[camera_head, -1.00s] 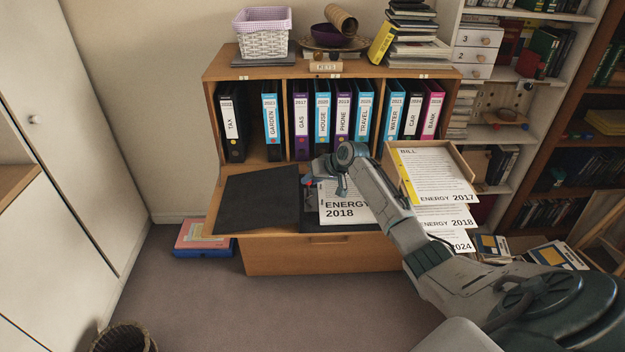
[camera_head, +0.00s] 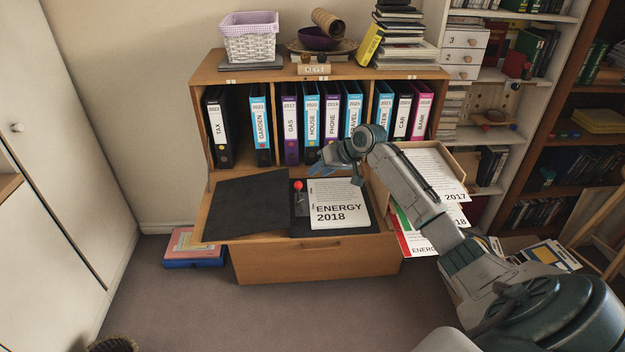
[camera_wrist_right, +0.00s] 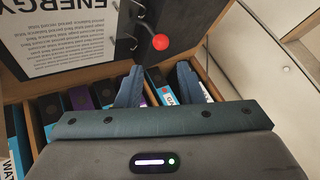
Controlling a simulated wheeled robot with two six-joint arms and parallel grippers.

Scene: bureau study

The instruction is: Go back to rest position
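My right gripper (camera_head: 322,166) hangs in front of the binder row, above the back of the fold-down desk. In the right wrist view its two blue fingers (camera_wrist_right: 157,82) stand apart with nothing between them. The white ENERGY 2018 sheet (camera_head: 339,205) lies in an open black binder (camera_head: 250,205) on the desk. The binder's lever with a red knob (camera_head: 298,186) is to the left of the sheet. The sheet (camera_wrist_right: 62,40) and red knob (camera_wrist_right: 160,42) also show in the right wrist view, apart from the fingers. My left gripper is out of view.
Upright binders (camera_head: 311,120) fill the bureau (camera_head: 235,75) behind the gripper. A tray of energy bills (camera_head: 432,170) is at the right, partly behind my right arm. A basket (camera_head: 250,40), bowl and books stand on top. The floor (camera_head: 190,305) in front is clear.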

